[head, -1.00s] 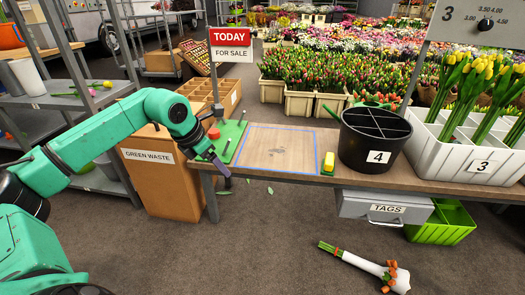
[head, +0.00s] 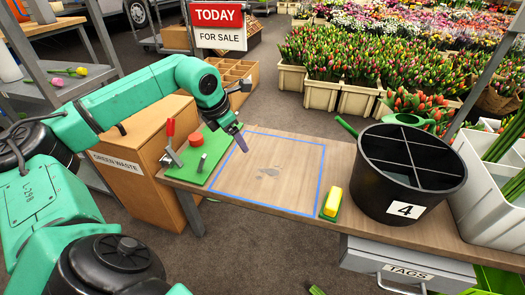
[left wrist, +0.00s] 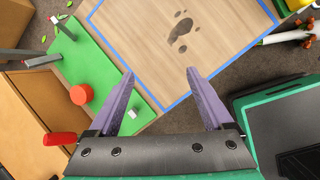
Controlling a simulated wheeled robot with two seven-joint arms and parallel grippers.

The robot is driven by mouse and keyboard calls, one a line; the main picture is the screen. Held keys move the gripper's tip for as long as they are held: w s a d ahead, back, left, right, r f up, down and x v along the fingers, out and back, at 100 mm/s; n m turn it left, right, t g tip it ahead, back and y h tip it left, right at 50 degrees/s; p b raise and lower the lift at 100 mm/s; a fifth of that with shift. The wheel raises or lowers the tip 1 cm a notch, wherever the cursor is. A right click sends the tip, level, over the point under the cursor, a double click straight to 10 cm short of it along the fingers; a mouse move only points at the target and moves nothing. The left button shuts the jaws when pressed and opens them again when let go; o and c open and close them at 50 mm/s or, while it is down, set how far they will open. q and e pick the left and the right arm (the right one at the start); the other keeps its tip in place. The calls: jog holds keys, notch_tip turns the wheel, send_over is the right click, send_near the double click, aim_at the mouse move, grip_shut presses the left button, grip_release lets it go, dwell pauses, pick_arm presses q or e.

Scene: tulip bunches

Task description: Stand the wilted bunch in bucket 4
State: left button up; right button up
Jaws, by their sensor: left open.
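Bucket 4 (head: 385,195) is black, with a cross divider and a white "4" label. It stands upright on the table's right part; the compartments I can see into look empty. A white-wrapped bunch with orange flowers (left wrist: 284,37) lies beyond the table edge in the left wrist view. In the head view only its green stem ends (head: 316,290) show at the bottom edge. My left gripper (head: 241,139) is open and empty near the left edge of the blue outline; its spread fingers (left wrist: 160,74) also show in the left wrist view. My right gripper is out of view.
The blue-outlined area (head: 285,190) holds only dark smudges. A green board (head: 190,172) with a red-handled tool lies left of it, a yellow block (head: 332,201) right. The green waste cabinet (head: 125,150) stands left, a white crate (head: 490,210) right of the bucket.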

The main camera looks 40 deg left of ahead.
pick_arm(q)
jog(key=b+x, duration=0.4)
jog(key=x, duration=1)
jog(key=shift+b, duration=0.35)
jog(key=shift+r, duration=0.1)
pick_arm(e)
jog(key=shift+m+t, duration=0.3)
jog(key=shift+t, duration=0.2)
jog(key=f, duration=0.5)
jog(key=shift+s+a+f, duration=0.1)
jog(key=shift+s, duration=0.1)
pick_arm(q)
jog(key=shift+f, duration=0.25)
grip_shut()
jog(key=shift+c, duration=0.3)
grip_release()
